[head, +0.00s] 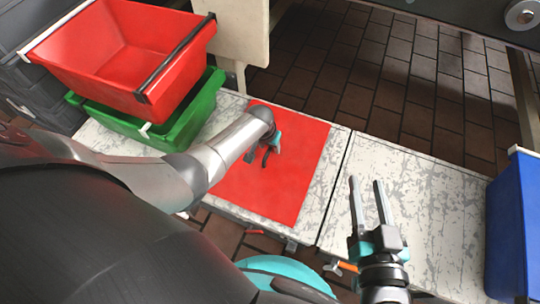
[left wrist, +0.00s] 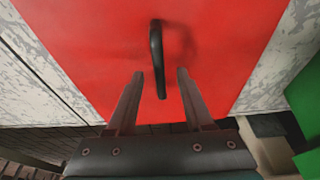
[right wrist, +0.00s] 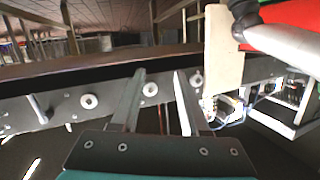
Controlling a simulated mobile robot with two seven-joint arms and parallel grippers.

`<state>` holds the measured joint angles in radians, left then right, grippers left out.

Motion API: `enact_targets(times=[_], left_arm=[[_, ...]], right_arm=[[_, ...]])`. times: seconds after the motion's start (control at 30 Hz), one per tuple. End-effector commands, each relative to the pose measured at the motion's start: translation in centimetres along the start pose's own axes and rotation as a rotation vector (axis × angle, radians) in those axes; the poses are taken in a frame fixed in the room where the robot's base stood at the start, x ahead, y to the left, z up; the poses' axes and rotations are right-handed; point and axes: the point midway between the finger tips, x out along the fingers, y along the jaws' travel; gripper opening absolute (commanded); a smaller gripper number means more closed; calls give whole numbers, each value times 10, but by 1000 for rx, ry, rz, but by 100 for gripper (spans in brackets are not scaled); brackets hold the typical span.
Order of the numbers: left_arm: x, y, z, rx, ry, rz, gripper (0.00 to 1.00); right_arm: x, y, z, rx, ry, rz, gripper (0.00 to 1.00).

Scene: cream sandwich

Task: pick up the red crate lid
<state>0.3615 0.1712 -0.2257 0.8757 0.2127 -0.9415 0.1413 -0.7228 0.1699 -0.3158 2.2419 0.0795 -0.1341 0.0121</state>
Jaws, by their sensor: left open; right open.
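The red crate lid (head: 285,180) lies flat on the white worn table. It fills most of the left wrist view (left wrist: 90,45), with a dark upright handle (left wrist: 157,60) standing on it. My left gripper (left wrist: 160,75) is open, and the handle shows between its fingertips; I cannot tell whether the fingers touch it. In the head view my left gripper (head: 268,152) is over the lid, and my forearm partly hides it. My right gripper (head: 367,182) is open and empty over the table to the right of the lid. It also shows open in the right wrist view (right wrist: 160,75).
A red crate (head: 115,50) sits in a green crate (head: 190,125) at the table's left end. A blue bin (head: 515,225) stands at the right edge. The white table (head: 410,185) is bare right of the lid. A cream panel (head: 240,30) rises behind.

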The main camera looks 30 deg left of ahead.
Motion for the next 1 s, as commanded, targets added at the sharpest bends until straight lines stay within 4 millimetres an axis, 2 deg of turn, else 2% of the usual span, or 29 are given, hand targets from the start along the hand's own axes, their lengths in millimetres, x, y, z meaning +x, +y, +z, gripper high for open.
enact_targets(times=[0.23, 0.57, 1.0], left_arm=[[7, 0, 0, 0, 0, 0, 52], [8, 0, 0, 0, 0, 1, 52], [8, 0, 0, 0, 0, 0, 5]], right_arm=[[-5, -8, -4, 24, 102, -19, 45], [-6, -9, -6, 29, 124, -22, 45], [-6, -9, -6, 29, 123, -21, 45]])
